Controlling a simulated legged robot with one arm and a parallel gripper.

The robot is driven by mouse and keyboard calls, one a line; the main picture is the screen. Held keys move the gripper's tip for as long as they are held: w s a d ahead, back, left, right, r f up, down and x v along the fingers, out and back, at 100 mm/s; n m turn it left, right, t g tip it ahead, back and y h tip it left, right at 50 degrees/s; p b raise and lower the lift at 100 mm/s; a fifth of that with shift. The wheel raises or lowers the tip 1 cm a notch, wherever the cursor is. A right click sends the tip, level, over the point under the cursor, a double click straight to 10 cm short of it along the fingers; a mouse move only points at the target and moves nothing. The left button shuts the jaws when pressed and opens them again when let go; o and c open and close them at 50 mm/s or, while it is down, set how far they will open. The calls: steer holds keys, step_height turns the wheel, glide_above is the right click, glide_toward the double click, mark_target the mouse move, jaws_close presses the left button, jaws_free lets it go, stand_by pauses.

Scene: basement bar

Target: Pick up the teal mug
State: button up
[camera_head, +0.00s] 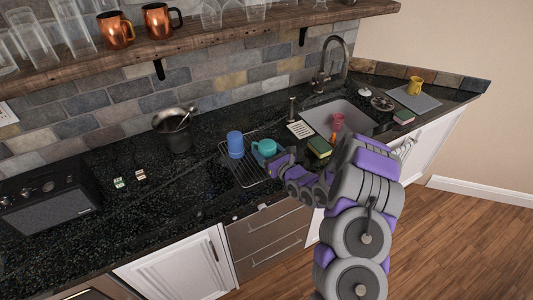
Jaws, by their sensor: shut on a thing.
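The teal mug (265,147) stands at the right end of a dark wire rack (243,174) on the black counter. Its handle points left, toward a blue cup (235,143) on the same rack. My gripper (274,160) is at the mug's front right side, reaching in from the right. It is shut on the mug, though the fingertips are small and partly merge with the mug's lower edge. I cannot tell whether the mug is clear of the rack.
A sink (345,118) with a pink cup (338,121) lies to the right. Sponges (319,147) sit at its front edge, close to my arm. A dark pot (174,128) and a black radio (45,191) stand left. A shelf (190,30) overhangs the counter's back.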

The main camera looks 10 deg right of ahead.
steer(key=shift+r, duration=0.95)
steer(key=s+a+p, duration=0.2)
steer(key=s+p, duration=0.2)
steer(key=s, duration=0.3)
steer(key=s+a+r+p, duration=0.1)
steer(key=s+p, duration=0.3)
steer(key=s, duration=0.4)
steer(key=shift+a+r, duration=0.2)
steer(key=shift+a, duration=0.6)
steer(key=shift+s, duration=0.15)
